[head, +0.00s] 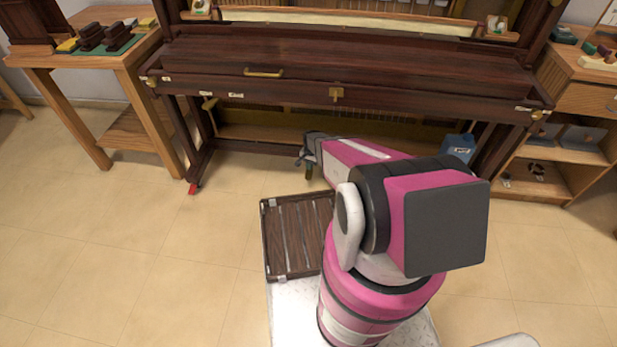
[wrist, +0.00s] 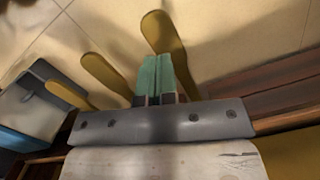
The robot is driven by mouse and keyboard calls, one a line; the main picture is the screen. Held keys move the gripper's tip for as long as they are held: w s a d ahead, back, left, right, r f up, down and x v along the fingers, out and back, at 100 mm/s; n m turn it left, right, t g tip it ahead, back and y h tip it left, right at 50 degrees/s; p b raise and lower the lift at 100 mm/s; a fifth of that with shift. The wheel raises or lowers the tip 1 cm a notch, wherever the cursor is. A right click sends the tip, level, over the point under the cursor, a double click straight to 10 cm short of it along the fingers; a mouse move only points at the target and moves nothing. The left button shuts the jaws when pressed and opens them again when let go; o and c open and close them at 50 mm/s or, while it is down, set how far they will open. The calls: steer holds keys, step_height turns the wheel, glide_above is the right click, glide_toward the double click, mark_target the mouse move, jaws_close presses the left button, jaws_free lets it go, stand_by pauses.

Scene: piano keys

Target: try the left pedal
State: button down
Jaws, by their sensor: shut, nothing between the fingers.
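Three brass pedals show in the wrist view. The left pedal (wrist: 165,35) is the one farthest from the blue container, the middle pedal (wrist: 98,70) lies beside it, and the right pedal (wrist: 66,94) is nearest the container. My gripper (wrist: 156,60) is shut and empty, its green fingers side by side. The fingertips overlap the left edge of the left pedal in that view; I cannot tell whether they touch it. In the head view my gripper (head: 308,175) is low in front of the dark piano (head: 350,75), pointing down. The pedals are hidden there.
A blue container (head: 458,148) stands under the piano at the right; the wrist view also shows it (wrist: 15,138). A wooden table (head: 85,60) stands left and a wooden shelf (head: 575,100) right. A slatted wooden tray (head: 293,238) is beside my arm. The tiled floor at left is clear.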

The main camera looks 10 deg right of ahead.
mark_target(309, 175)
steer(key=shift+s+a+f, duration=0.1)
steer(key=shift+s+f, duration=0.05)
steer(key=shift+f, duration=1.95)
